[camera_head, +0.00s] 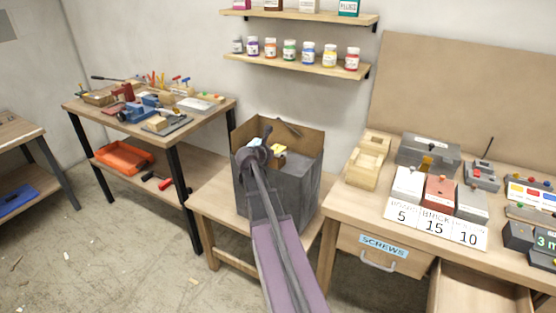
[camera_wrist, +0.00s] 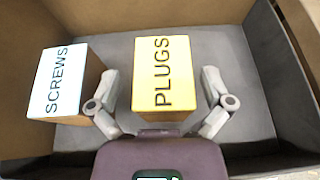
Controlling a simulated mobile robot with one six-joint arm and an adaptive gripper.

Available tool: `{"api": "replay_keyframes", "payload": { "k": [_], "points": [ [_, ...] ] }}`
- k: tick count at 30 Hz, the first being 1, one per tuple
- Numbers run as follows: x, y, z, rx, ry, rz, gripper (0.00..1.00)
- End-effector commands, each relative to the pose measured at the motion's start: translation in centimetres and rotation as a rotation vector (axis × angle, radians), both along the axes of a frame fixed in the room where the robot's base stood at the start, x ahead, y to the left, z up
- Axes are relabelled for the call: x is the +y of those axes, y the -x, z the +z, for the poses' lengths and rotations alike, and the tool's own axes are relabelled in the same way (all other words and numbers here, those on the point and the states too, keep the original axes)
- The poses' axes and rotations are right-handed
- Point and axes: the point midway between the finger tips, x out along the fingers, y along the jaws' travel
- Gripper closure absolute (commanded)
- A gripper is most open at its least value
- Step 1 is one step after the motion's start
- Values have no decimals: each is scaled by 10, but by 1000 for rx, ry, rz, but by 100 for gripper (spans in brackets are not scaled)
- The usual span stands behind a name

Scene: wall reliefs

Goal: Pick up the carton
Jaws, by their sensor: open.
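Two small brown cartons stand inside a large open box (camera_head: 305,178). One carton has a yellow PLUGS label (camera_wrist: 165,72) on top, and the other has a white-blue SCREWS label (camera_wrist: 62,82). In the head view the yellow label (camera_head: 279,149) and the pale label (camera_head: 254,142) show partly past my arm. My gripper (camera_wrist: 160,78) is open, with one finger on each side of the PLUGS carton. The left finger is in the gap between the two cartons. I cannot tell whether the fingers touch the PLUGS carton.
The large box's walls surround the cartons; its grey floor (camera_wrist: 245,125) is bare to the right. The box stands on a low wooden bench (camera_head: 207,203). A workbench with a SCREWS drawer (camera_head: 384,252) is right, a tool table (camera_head: 220,112) left, and shelves (camera_head: 300,66) above.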

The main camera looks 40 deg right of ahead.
Motion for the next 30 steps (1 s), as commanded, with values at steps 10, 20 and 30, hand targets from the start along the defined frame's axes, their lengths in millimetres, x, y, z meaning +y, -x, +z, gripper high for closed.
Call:
{"api": "replay_keyframes", "payload": {
  "k": [10, 20, 30],
  "points": [
    [-9, -3, -4, 0, 0, 0, 0],
    [-9, -3, -4, 0, 0, 0, 0],
    [-8, -3, -4, 0, 0, 0, 89]
  ]
}}
